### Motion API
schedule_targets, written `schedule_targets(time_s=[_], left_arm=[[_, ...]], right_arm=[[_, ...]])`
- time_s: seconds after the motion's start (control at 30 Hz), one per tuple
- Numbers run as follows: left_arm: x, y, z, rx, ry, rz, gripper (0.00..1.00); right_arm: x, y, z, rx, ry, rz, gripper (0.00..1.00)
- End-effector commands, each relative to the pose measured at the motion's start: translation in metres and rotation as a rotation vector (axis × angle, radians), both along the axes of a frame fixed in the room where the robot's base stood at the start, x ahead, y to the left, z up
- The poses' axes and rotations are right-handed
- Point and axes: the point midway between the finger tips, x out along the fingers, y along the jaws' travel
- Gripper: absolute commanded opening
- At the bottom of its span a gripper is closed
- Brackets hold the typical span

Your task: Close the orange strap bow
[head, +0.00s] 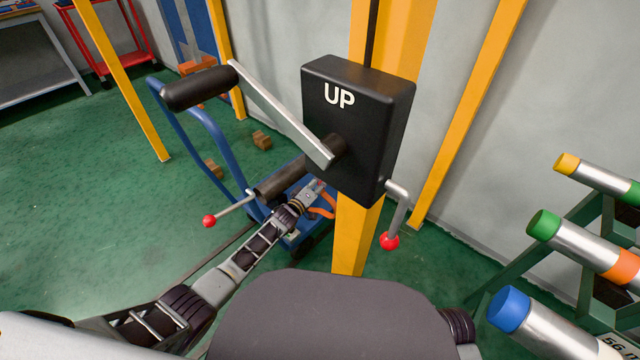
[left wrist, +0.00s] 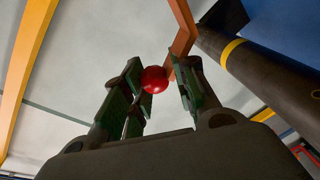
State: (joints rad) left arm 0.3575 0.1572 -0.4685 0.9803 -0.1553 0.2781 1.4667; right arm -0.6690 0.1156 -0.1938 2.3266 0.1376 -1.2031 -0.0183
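The orange strap bow (head: 322,205) is on the blue vise unit (head: 308,237) on the floor, beside the end of my left arm; the black box hides part of this area. In the left wrist view the bow (left wrist: 182,30) is a bent orange bar above the fingers. My left gripper (left wrist: 160,88) is open, its green fingers apart. A red ball knob (left wrist: 154,79) shows between them, nearer the left finger, with a gap to the right finger. I cannot tell whether it touches a finger. A dark pipe (left wrist: 268,66) with a yellow band runs at the right. My right gripper is not in view.
A black box marked UP (head: 358,128), with a crank handle (head: 199,88), is on a yellow post (head: 352,240) and blocks the middle. Capped pipes (head: 515,309) rest on a green rack at the right. Green floor (head: 90,190) is open at the left.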

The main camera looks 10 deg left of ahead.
Motion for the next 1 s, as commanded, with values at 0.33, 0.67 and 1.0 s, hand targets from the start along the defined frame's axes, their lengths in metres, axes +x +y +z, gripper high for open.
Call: schedule_targets(time_s=[0.33,0.67,1.0], left_arm=[[0.002,-0.003,0.006,-0.005,-0.011,-0.004,0.43],[0.0,0.0,0.003,-0.001,-0.005,-0.001,0.43],[-0.012,0.006,0.002,-0.001,-0.004,0.0,0.43]], right_arm=[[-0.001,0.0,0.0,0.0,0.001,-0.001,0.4],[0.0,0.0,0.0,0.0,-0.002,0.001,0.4],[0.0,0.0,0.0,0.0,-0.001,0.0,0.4]])
